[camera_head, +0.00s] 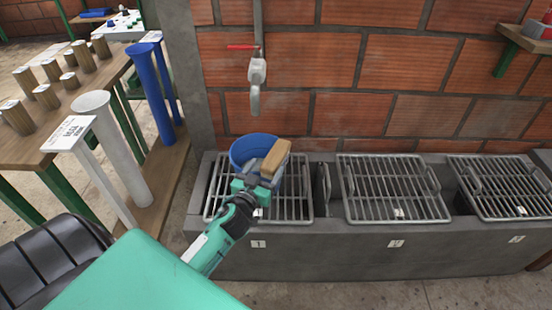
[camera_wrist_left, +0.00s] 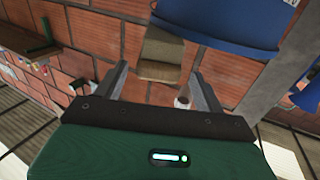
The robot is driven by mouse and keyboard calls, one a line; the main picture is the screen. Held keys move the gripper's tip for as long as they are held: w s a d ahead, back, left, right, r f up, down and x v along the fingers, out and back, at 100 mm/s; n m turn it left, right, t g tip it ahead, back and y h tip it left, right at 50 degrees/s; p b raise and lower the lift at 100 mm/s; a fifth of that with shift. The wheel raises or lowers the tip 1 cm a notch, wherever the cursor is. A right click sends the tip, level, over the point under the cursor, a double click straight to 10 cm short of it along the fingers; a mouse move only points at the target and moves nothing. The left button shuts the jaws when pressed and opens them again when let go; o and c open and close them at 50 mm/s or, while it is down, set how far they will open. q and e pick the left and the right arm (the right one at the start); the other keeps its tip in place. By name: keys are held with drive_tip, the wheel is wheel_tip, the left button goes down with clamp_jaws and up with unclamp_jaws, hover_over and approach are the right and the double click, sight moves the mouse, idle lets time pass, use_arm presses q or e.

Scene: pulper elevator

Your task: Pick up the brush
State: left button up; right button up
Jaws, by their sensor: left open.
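The brush (camera_head: 275,158), a tan wooden block, shows at the rim of the blue bucket (camera_head: 247,143) on the first grate. My left gripper (camera_head: 266,180) reaches up from below, its fingers just below the brush in the head view. In the left wrist view, the brush (camera_wrist_left: 161,58) is ahead of the open left gripper (camera_wrist_left: 158,78), between and beyond the fingertips. The blue bucket (camera_wrist_left: 225,25) is close above and right of it there. I cannot tell whether a finger touches the brush. The right gripper is not in view.
Metal grates (camera_head: 395,190) cover a grey trough (camera_head: 340,250) along the brick wall. A tap (camera_head: 256,75) hangs above the bucket. A wooden table (camera_head: 60,105) with several cylinders stands at left, beside white and blue tubes (camera_head: 150,95).

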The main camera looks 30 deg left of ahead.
sight(273, 158)
use_arm(q)
drive_tip(key=shift+w+a+f, duration=0.1)
drive_tip(key=shift+w+a, duration=0.05)
drive_tip(key=shift+w, duration=1.25)
drive_tip(key=shift+w+a+f, duration=0.1)
drive_tip(key=shift+w, duration=1.25)
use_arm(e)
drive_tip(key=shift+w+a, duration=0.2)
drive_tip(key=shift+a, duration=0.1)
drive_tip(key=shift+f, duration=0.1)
use_arm(q)
drive_tip(key=c, duration=1.2)
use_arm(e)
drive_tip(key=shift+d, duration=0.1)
use_arm(q)
drive_tip(key=shift+r, duration=0.15)
